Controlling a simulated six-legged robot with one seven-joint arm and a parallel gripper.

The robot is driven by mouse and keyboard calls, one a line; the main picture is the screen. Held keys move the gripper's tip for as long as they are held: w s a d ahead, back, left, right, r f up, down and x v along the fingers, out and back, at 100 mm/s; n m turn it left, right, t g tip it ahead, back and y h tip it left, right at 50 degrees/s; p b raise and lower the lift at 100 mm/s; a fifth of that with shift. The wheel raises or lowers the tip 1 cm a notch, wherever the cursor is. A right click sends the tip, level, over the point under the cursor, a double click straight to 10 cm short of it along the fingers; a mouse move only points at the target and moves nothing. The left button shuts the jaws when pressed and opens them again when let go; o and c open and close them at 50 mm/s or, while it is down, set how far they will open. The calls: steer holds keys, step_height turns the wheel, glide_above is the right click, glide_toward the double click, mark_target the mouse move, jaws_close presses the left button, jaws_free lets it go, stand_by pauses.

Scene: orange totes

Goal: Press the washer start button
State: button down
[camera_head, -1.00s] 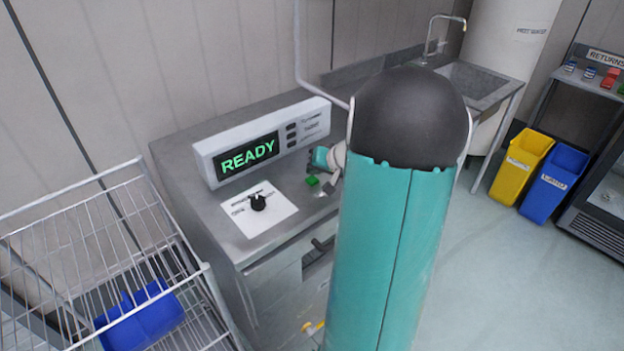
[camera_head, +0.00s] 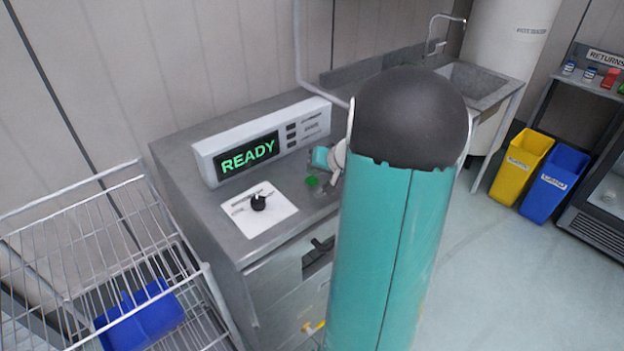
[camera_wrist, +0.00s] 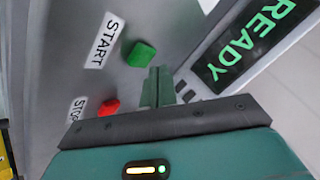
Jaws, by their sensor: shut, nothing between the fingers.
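The green start button (camera_wrist: 141,54) sits on the grey washer top beside a white START label (camera_wrist: 104,40). In the head view the green button (camera_head: 312,181) shows just left of my arm. The red stop button (camera_wrist: 109,107) and its partly covered label (camera_wrist: 77,108) are lower left in the wrist view. My gripper (camera_wrist: 158,72) is shut and empty, its fingertips just beside the green button in the picture; I cannot tell whether they touch it. In the head view my arm hides most of the gripper. The washer display (camera_head: 249,157) reads READY in green.
A white panel with a black knob (camera_head: 258,202) lies left of the buttons. A wire rack (camera_head: 60,215) with a blue container (camera_head: 140,318) stands at the left. A sink (camera_head: 478,85), a yellow bin (camera_head: 521,165) and a blue bin (camera_head: 553,184) are at the right. Open floor lies front right.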

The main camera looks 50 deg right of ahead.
mark_target(314, 181)
stand_by(0.7)
steer(key=shift+f, duration=0.45)
steer(key=shift+f, duration=0.45)
stand_by(0.6)
steer(key=shift+r, duration=0.9)
steer(key=shift+r, duration=2.5)
steer(key=shift+a, duration=0.1)
